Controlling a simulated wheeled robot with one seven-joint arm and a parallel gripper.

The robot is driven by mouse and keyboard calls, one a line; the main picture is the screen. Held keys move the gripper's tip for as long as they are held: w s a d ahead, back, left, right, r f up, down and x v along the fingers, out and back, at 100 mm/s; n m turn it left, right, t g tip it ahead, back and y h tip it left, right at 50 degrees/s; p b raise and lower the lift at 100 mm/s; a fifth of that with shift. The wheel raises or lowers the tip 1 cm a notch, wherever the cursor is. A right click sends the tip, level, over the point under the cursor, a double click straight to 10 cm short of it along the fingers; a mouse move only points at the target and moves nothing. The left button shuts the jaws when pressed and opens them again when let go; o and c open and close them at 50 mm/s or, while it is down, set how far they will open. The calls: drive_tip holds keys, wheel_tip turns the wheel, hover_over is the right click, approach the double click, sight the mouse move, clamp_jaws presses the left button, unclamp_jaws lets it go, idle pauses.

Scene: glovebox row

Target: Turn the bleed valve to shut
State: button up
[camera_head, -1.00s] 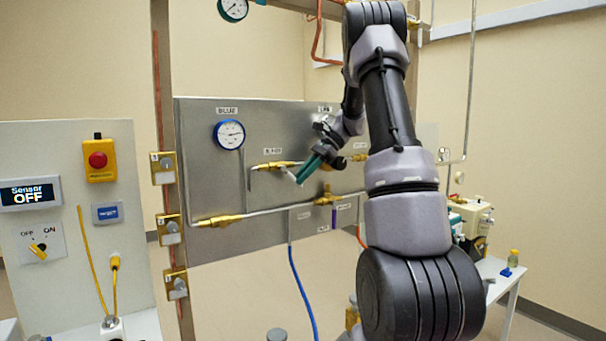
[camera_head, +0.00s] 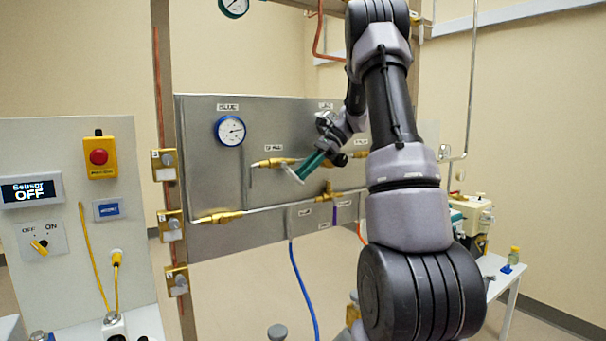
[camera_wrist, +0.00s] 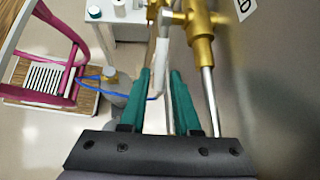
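A brass valve (camera_head: 273,162) sits on the metal panel, right of the blue-rimmed gauge, under a small label too blurred to read. A pale lever (camera_head: 289,173) slants down from its right end. My gripper (camera_head: 298,174), with green fingers, is at this lever. In the wrist view, brass valve parts (camera_wrist: 201,40) show at the top, and the pale lever (camera_wrist: 161,65) reaches down between the two fingertips of my gripper (camera_wrist: 158,75). The fingers are apart, with a gap visible beside the lever. The far end of the lever is hard to make out.
The blue-rimmed gauge (camera_head: 229,130) is left of the valve. A lower pipe with a brass fitting (camera_head: 217,217) runs beneath it. A blue hose (camera_head: 303,290) hangs below the panel. A white side table (camera_head: 497,268) stands at right.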

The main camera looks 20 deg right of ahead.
drive_tip(key=v, duration=1)
drive_tip(key=shift+c, duration=0.3)
drive_tip(key=shift+a, duration=0.15)
clamp_jaws()
drive_tip(key=s+a+r+h, duration=0.1)
drive_tip(key=a+r+h, duration=0.4)
drive_tip(key=r+h, duration=0.3)
drive_tip(key=w+a+f+h, duration=0.1)
drive_tip(key=a+f, duration=0.2)
drive_tip(key=f, duration=1)
drive_tip(key=shift+m+t, duration=0.3)
drive_tip(key=shift+t, duration=0.1)
